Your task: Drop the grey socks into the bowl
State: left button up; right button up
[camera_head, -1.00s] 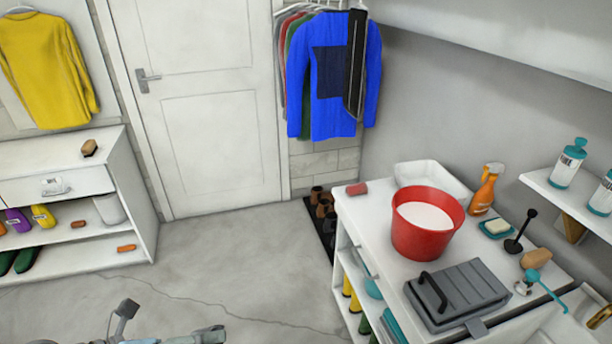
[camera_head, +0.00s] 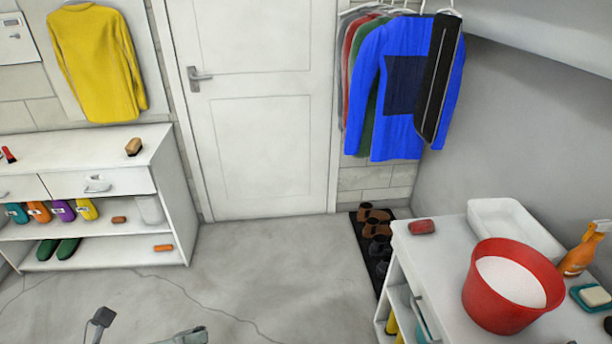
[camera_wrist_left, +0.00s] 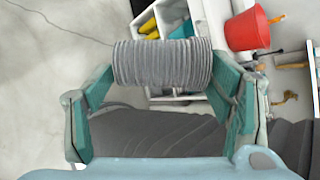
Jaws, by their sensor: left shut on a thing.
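The grey socks (camera_wrist_left: 162,62) show in the left wrist view as a ribbed roll between the teal fingers of my left gripper (camera_wrist_left: 163,80), which is shut on them. Darker grey ribbed material (camera_wrist_left: 150,132) lies below the roll; I cannot tell whether it belongs to the socks. In the head view only small parts of my left gripper show at the bottom edge, and the socks are not visible. The red bowl (camera_head: 497,311), with a white inside, stands on the white bench at the right, apart from my gripper. It also shows in the left wrist view (camera_wrist_left: 247,30). My right gripper is not in view.
The white bench (camera_head: 432,262) also holds a white tray (camera_head: 511,215), a red-brown block (camera_head: 422,227), an orange spray bottle (camera_head: 584,252) and a soap dish (camera_head: 583,297). A shoe mat (camera_head: 365,246) lies beside it. The middle floor is clear up to the left shelf unit (camera_head: 110,250).

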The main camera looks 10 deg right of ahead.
aim_at(506, 237)
jog(key=i, duration=2)
jog(key=z, duration=3.45)
jog(key=i, duration=0.5)
